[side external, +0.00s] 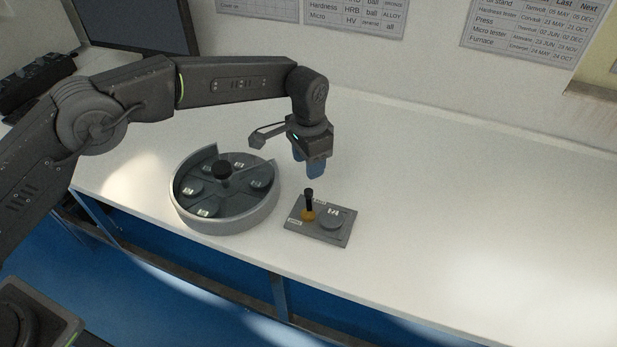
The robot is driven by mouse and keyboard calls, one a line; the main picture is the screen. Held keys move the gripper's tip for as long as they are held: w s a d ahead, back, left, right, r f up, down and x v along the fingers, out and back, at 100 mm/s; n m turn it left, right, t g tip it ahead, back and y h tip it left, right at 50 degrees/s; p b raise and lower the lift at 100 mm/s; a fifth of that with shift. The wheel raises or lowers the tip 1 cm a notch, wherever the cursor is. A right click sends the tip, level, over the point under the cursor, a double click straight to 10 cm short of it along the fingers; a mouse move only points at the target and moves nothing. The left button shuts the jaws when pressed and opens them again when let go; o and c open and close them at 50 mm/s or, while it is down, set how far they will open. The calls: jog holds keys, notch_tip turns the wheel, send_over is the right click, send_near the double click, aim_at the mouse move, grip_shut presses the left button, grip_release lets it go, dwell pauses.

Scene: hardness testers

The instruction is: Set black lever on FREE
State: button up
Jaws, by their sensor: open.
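The black lever (309,196) stands roughly upright from an orange base on a small grey plate (336,239), which lies on the white bench. Small white labels sit on the plate near the lever; their words are too small to read, so I cannot tell which position is FREE. A round grey disc (332,220) with a white label is beside the lever, to its right. My gripper (316,176) points down with blue fingertips, just above and slightly behind the lever, apart from it. It is open and appears empty.
A round grey tray (183,213) with a black central knob (222,169) and several labelled discs stands left of the plate. A dark monitor (140,25) is at the back left. The white bench (470,220) to the right is clear.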

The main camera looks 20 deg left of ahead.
jog(key=shift+r, duration=2.55)
jog(key=s+a+r+n+t, duration=0.1)
jog(key=s+a+r+n, duration=0.1)
jog(key=s+a+r, duration=0.55)
jog(key=s+a+r+n+t, duration=0.2)
jog(key=s+a+r, duration=0.2)
jog(key=a+r, duration=0.6)
jog(key=s+a+f+n+t, duration=0.1)
jog(key=s+a, duration=0.3)
jog(key=s, duration=0.6)
jog(key=s+a+f+n+t, duration=0.1)
jog(key=s+a, duration=0.3)
jog(key=s, duration=0.6)
jog(key=shift+s+f+n+t, duration=0.35)
jog(key=shift+f+n, duration=0.3)
jog(key=shift+n, duration=0.25)
